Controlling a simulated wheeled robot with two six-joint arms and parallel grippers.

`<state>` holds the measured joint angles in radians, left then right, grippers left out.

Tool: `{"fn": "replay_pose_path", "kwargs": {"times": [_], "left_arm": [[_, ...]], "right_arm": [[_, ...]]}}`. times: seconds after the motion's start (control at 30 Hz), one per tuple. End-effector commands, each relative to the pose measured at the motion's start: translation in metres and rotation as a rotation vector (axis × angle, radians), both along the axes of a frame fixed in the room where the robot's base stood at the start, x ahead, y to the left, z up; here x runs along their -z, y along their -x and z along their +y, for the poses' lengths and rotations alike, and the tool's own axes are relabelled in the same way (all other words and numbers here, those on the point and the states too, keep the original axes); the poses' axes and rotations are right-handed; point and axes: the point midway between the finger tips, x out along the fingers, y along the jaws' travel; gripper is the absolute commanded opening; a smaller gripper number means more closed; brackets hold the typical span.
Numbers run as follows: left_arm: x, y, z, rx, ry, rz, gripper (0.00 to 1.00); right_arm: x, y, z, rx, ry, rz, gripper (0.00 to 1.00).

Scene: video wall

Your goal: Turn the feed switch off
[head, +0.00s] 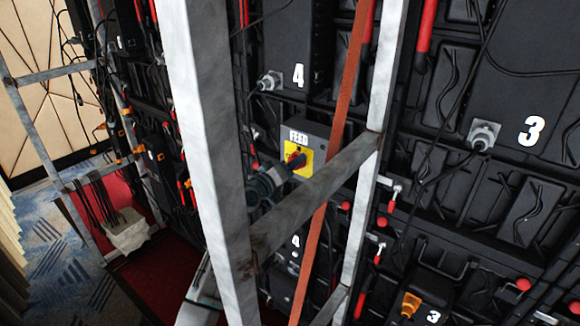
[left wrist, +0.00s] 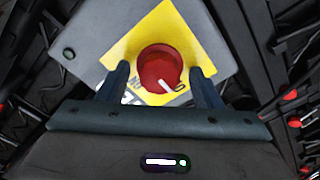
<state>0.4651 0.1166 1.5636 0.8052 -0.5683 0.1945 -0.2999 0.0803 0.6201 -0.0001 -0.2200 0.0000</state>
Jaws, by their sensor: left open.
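The feed switch is a red round knob (left wrist: 158,64) on a yellow plate, fixed to a grey box (head: 318,133) labelled FEED in the head view. In the left wrist view the knob's white pointer mark is toward the lower right, and the plate's lettering is partly covered. My left gripper (head: 278,172) is right in front of the switch. In the left wrist view its two dark fingers are open, one on each side of the knob, with visible gaps between them and it. The knob is partly hidden in the head view. My right gripper is not in view.
A pale metal upright (head: 205,150) and a diagonal brace (head: 315,190) stand in front of the video wall, close to my left arm. An orange-red strap (head: 345,110) runs behind the brace. Black cables hang over the panels. A white weight (head: 126,232) sits on red carpet at left.

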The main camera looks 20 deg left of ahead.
Motion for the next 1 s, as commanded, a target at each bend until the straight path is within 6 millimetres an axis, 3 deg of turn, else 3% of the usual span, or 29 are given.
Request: {"fn": "replay_pose_path", "kwargs": {"times": [0.17, 0.63, 0.8, 1.0], "left_arm": [[0.002, 0.009, 0.004, -0.001, -0.004, -0.001, 0.6], [0.003, 0.087, 0.033, -0.001, -0.004, 0.0, 0.6], [0.001, 0.1, 0.037, -0.001, -0.001, 0.0, 0.6], [0.0, 0.102, 0.037, 0.0, 0.0, 0.0, 0.6]], "right_arm": [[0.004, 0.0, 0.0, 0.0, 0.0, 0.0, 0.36], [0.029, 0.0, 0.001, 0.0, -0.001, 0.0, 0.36], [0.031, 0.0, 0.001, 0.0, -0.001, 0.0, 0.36], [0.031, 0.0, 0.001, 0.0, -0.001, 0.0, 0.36]]}}
